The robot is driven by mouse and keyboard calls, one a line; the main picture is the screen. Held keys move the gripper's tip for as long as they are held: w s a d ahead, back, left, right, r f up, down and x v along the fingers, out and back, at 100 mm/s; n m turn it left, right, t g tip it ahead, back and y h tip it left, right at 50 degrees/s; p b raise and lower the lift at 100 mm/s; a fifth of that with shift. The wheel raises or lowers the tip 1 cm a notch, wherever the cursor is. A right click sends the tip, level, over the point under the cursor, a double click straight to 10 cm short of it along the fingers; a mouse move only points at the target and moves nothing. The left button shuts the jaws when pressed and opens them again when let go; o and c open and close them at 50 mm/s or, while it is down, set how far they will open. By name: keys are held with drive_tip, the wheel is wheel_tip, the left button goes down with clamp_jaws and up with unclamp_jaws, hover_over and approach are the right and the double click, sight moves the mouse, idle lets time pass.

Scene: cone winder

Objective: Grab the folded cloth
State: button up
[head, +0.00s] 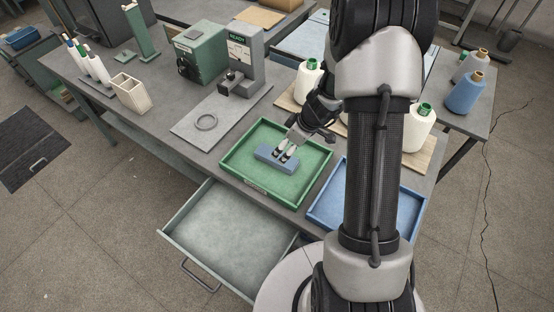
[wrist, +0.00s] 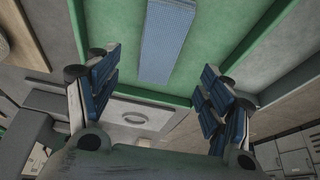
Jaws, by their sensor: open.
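The folded cloth (head: 264,155) is a flat blue-grey rectangle lying inside the green tray (head: 232,172) on the workbench. In the wrist view the cloth (wrist: 167,40) is a ribbed blue strip at top centre, running out of the top edge. My gripper (head: 287,152) is over the cloth in the head view and hides part of it. In the wrist view its two blue-padded fingers (wrist: 157,75) are spread wide, with the cloth's near end between them in the picture and nothing gripped. The height of the fingers above the cloth is hard to tell.
An open drawer (head: 225,238) sticks out below the green tray. A blue tray (head: 325,208) stands to its right, partly behind my arm. White cones (head: 307,82) stand on a board behind. A grey plate with a ring (head: 206,122) and a green machine (head: 199,52) lie left and beyond.

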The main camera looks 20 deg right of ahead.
sight(279, 156)
drive_tip(key=x, duration=0.2)
drive_tip(key=shift+w+a+f, duration=0.1)
drive_tip(key=shift+w+f, duration=0.05)
drive_tip(key=shift+f, duration=0.15)
drive_tip(key=b+x, duration=0.1)
drive_tip(key=x, duration=0.4)
drive_tip(key=shift+f, duration=0.15)
drive_tip(key=shift+c, duration=0.5)
drive_tip(key=c, duration=1)
drive_tip(key=shift+c, duration=0.2)
